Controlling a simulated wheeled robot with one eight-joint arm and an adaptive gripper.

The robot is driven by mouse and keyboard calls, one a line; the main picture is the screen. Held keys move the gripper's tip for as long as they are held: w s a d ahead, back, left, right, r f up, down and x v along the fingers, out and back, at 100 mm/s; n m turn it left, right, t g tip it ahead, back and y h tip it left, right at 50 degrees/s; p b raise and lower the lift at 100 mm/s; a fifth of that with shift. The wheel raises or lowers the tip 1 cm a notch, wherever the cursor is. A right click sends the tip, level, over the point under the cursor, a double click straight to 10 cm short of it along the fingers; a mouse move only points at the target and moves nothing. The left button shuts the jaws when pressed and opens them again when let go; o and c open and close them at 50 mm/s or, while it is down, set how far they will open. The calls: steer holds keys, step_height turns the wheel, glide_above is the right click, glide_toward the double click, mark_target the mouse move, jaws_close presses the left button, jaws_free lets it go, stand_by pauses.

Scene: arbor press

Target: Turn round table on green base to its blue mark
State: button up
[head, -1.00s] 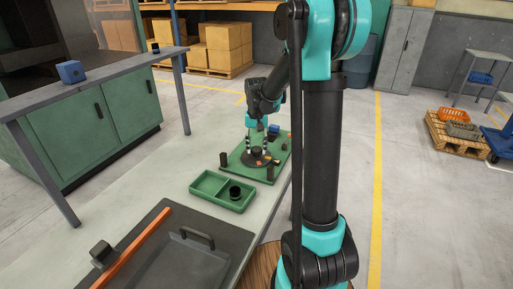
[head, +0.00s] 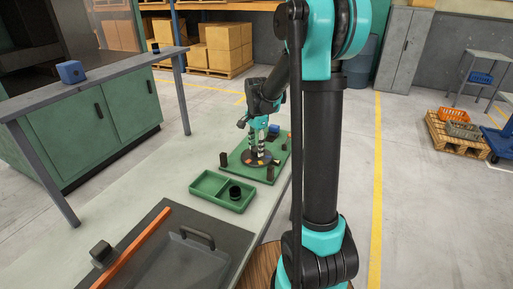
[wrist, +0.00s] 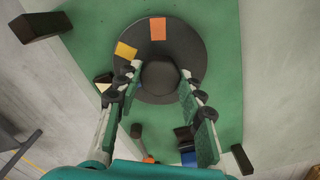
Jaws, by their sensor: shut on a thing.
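The round table is a dark disc (wrist: 185,35) with a raised hub (wrist: 160,77) at its middle, on the green base (wrist: 85,20). In the wrist view, an orange patch (wrist: 158,28) lies at the disc's upper rim and a yellow patch (wrist: 125,50) at its upper left. A blue piece (wrist: 188,157) shows low in the view, partly hidden by a finger. My gripper (wrist: 161,80) is shut on the hub, one finger on each side. In the head view my gripper (head: 258,150) points down onto the disc (head: 247,161).
Dark posts stand on the base, one at the front left (head: 223,159) and one at the front right (head: 270,174). A green divided tray (head: 210,186) holding a black round part (head: 235,193) is in front. A dark tray with a handle (head: 197,237) lies nearer.

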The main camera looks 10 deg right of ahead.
steer(key=shift+m, duration=1.1)
steer(key=o, duration=1.2)
steer(key=shift+r, duration=0.1)
step_height(320, 180, up, 12)
